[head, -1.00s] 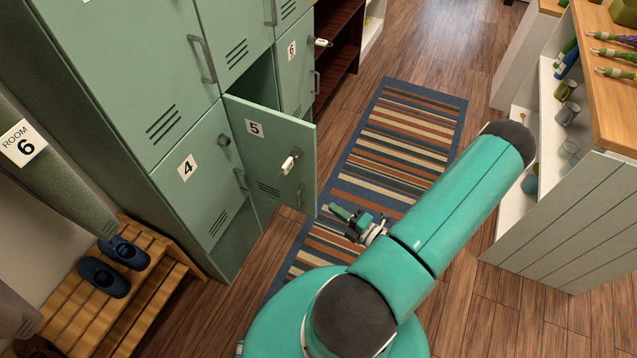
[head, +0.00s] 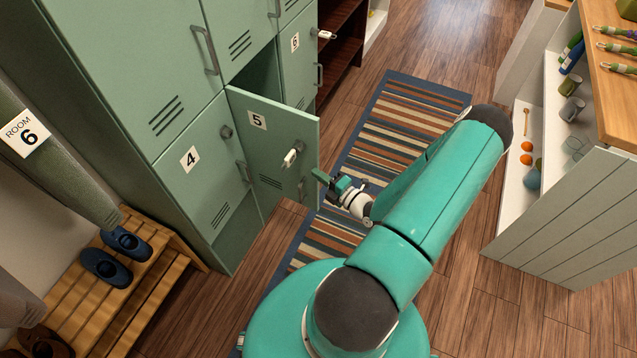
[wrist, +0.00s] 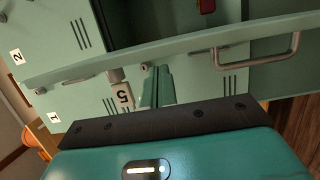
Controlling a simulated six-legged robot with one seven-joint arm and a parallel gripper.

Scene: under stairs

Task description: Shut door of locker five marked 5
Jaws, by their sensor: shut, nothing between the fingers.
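The door of locker five (head: 272,150) is pale green with a white 5 label and stands ajar, swung out toward the striped rug. A key with a pale tag (head: 290,158) sits in its lock. My gripper (head: 322,177) is shut and empty, close to the door's free edge at its lower right. I cannot tell whether it touches the door. Part of the locker opening shows dark behind the door in the head view.
Locker 4 (head: 200,175) is shut at left, and locker 6 (head: 298,60) is beyond with a key tag. A striped rug (head: 400,125) covers the floor to the right. A slatted bench (head: 75,312) with shoes stands at lower left. A white shelf unit (head: 565,200) stands at right.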

